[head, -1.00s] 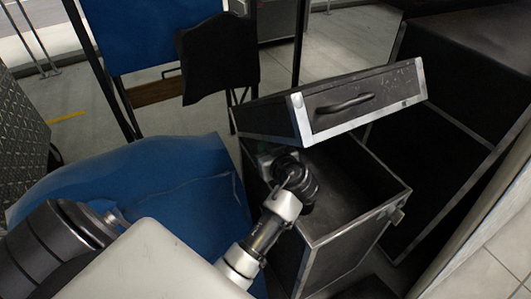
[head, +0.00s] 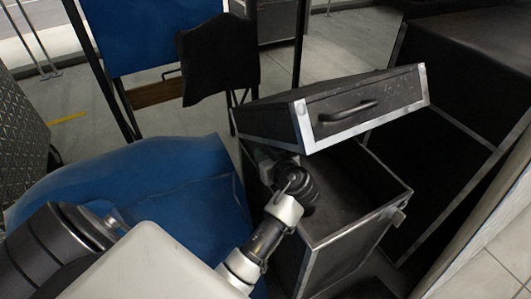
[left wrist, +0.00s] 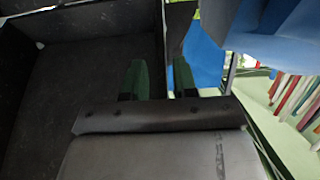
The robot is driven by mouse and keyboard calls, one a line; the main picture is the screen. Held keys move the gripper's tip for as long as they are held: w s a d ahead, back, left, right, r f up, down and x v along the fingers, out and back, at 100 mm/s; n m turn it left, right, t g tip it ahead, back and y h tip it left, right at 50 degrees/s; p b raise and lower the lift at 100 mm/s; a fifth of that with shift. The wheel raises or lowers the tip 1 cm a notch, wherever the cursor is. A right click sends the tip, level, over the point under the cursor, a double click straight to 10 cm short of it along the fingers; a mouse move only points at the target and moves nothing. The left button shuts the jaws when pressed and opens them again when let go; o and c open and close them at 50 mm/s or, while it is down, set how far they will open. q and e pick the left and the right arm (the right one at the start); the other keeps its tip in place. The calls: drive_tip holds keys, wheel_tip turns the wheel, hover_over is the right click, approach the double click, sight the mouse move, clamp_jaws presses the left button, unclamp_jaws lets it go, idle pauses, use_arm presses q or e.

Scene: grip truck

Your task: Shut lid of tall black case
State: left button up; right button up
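The tall black case (head: 341,262) has metal-edged walls and stands open at the right of centre in the head view. Its black lid (head: 408,87), with a dark handle (head: 346,105), is raised and tilted above the opening. My left gripper (head: 266,158) is at the case's left side, under the lid, its tips partly hidden. In the left wrist view, the two dark green fingers (left wrist: 158,80) are apart, with the case's wall edge between them and the case's inside (left wrist: 70,80) to the left. Whether they touch the wall or lid, I cannot tell. My right gripper is not in view.
A blue folding chair (head: 135,180) stands close to the case's left. Another chair with a black cloth (head: 218,60) on it is behind. A large black open case (head: 470,50) stands at the right. Grey floor shows at the back.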

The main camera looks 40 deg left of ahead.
use_arm(q)
drive_tip(key=o, duration=0.3)
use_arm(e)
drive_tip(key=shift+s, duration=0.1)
